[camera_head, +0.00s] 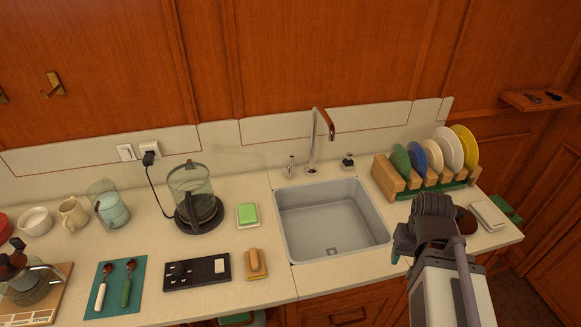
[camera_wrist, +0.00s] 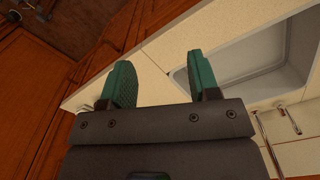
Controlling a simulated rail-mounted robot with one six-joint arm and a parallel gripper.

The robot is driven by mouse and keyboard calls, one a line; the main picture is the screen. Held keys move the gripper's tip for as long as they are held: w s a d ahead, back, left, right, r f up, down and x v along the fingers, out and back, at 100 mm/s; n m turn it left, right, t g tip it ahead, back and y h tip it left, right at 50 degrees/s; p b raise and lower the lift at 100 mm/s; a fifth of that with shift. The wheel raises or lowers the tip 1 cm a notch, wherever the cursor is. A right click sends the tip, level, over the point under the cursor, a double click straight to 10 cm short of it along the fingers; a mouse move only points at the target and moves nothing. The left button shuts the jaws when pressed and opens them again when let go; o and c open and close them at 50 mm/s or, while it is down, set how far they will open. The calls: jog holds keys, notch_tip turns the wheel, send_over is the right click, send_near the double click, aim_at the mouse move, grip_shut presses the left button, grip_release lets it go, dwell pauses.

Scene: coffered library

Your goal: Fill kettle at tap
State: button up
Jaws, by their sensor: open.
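A clear glass kettle (camera_head: 191,186) stands upright on a black round base at the back left of the sink, with a cord running to a wall socket. The chrome tap (camera_head: 314,140) rises behind the grey sink (camera_head: 331,251); its spout has a coppery tint. The sink looks empty. My gripper (camera_head: 432,218) is over the counter's right part, right of the sink and far from the kettle. In the wrist view my gripper (camera_wrist: 160,78) shows two teal fingers apart with nothing between them. The sink basin (camera_wrist: 245,60) and chrome tap parts show there too.
A dish rack (camera_head: 430,186) with several plates stands right of the sink. A green sponge (camera_head: 247,214), a brush (camera_head: 256,263) and a black panel (camera_head: 196,272) lie between sink and left clutter. A teal mat (camera_head: 114,297) and a glass jug (camera_head: 110,208) are left.

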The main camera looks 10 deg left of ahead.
dwell(0.3)
jog(key=shift+w+a+f, duration=0.1)
jog(key=shift+w+f, duration=0.05)
jog(key=shift+c, duration=0.7)
jog(key=w+a+f+m+y+b, duration=0.1)
jog(key=w+a+b, duration=0.1)
jog(key=w+a+f+m+y+b, duration=0.1)
jog(key=w+a+f+b, duration=0.1)
jog(key=w, duration=0.1)
jog(key=w+a+f+m+t+y+b, duration=0.1)
jog(key=w+a+f+b, duration=0.1)
jog(key=shift+w+a, duration=0.3)
jog(key=shift+c, duration=0.5)
jog(key=m+t+y+b, duration=0.5)
jog(key=m+y+b, duration=0.95)
jog(key=m, duration=0.45)
send_near(291, 165)
notch_tip(291, 165, up, 3)
jog(key=w, duration=0.1)
jog(key=x, duration=1.1)
jog(key=shift+a, duration=0.35)
jog(key=shift+r+h, duration=0.1)
jog(key=shift+h, duration=0.15)
jog(key=shift+c, duration=0.2)
